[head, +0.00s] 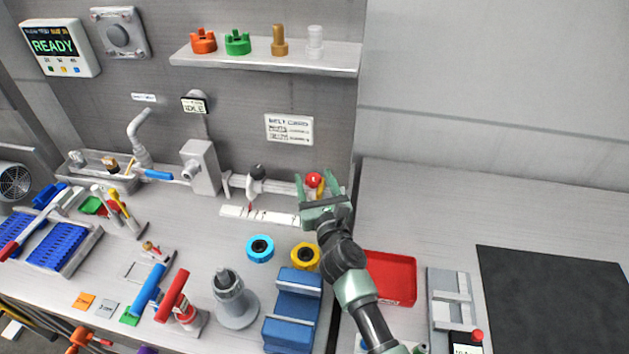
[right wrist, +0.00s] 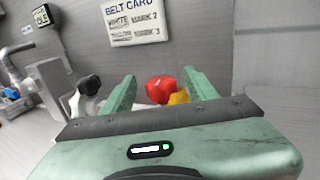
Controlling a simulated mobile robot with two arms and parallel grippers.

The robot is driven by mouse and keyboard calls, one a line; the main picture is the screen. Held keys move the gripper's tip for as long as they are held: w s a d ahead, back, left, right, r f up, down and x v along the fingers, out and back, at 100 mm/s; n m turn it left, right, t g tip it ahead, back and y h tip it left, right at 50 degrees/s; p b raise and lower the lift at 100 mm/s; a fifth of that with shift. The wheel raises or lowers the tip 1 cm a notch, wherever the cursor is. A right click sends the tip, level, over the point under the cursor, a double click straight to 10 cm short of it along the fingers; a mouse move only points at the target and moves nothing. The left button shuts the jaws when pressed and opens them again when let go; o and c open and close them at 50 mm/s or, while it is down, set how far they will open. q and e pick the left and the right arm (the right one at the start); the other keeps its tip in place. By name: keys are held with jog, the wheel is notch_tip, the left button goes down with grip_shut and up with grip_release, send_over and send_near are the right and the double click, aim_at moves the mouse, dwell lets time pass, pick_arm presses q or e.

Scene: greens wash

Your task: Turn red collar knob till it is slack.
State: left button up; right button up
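The red collar knob (head: 314,180) sits at the right end of a pale horizontal bar at the back of the bench. The right wrist view shows the same open fingers (right wrist: 160,88), with gaps to the knob. I cannot tell whether they touch it. My left gripper is not in view.
A black knob (head: 258,172) on a white fitting stands left of the red one. A belt card (head: 289,129) hangs on the wall above. Blue (head: 260,249) and yellow (head: 305,256) rings lie in front. A red tray (head: 390,278) lies right of my arm.

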jog(key=v, duration=0.7)
jog(key=shift+s, duration=0.4)
